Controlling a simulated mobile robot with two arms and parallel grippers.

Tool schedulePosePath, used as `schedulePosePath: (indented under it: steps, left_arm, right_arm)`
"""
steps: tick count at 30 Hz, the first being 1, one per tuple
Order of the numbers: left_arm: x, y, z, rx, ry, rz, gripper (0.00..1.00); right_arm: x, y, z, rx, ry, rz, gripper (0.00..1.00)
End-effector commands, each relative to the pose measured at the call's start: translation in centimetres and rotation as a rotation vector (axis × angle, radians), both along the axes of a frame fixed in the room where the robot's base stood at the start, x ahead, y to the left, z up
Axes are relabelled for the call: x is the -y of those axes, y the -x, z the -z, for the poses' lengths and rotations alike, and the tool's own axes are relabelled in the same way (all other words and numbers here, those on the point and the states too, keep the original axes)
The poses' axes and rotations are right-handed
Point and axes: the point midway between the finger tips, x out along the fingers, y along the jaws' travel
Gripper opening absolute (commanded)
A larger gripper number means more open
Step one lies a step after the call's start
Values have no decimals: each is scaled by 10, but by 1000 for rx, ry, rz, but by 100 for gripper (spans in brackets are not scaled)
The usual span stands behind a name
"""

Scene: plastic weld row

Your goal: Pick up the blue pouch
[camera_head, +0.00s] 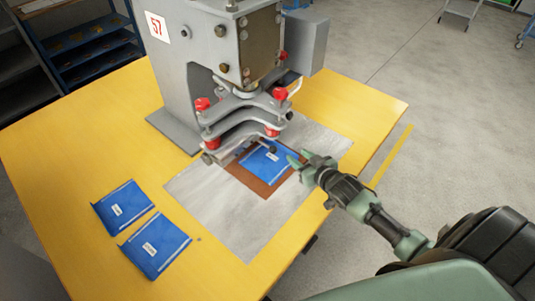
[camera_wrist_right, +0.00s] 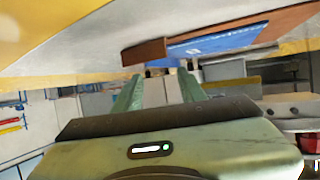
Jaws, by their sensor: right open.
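A blue pouch (camera_head: 263,165) lies flat on a brown pad (camera_head: 236,171) under the welding press. My right gripper (camera_head: 302,160) is open at the pouch's right edge, with its fingers pointing left toward it. I cannot tell from the head view whether a finger touches the pouch. In the right wrist view the gripper fingers (camera_wrist_right: 160,88) reach toward the brown pad (camera_wrist_right: 144,52) and the blue pouch (camera_wrist_right: 225,40), which show just beyond the tips. Two more blue pouches lie on the table's left side, one upper (camera_head: 122,207) and one lower (camera_head: 155,245). My left gripper is not in view.
The grey press (camera_head: 205,55), marked 57, stands over the pad, with red knobs (camera_head: 280,93) and a clamp close above the pouch. A grey metal plate (camera_head: 245,225) surrounds the pad on the yellow table (camera_head: 60,150).

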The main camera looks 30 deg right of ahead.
Motion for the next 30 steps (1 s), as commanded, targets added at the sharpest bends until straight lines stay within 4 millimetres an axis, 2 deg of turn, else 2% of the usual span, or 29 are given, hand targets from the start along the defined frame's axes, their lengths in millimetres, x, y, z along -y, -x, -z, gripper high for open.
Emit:
schedulePosePath:
  steps: [3,7,15,19,23,24,28,30]
  left_arm:
    - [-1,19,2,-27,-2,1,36]
    - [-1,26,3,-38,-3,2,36]
    - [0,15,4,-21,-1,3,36]
    - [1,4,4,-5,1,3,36]
    - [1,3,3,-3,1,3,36]
    - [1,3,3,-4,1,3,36]
    - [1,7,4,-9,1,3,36]
    - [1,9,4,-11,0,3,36]
  right_arm:
    - [1,-12,4,0,0,1,41]
    - [1,-26,9,2,0,1,41]
    - [0,-57,23,1,0,1,41]
    - [0,-60,25,0,1,0,41]
    - [0,-60,25,0,1,0,41]
    - [0,-59,25,0,1,0,38]
    - [0,-59,25,0,1,0,2]
    - [0,-59,25,0,1,0,0]
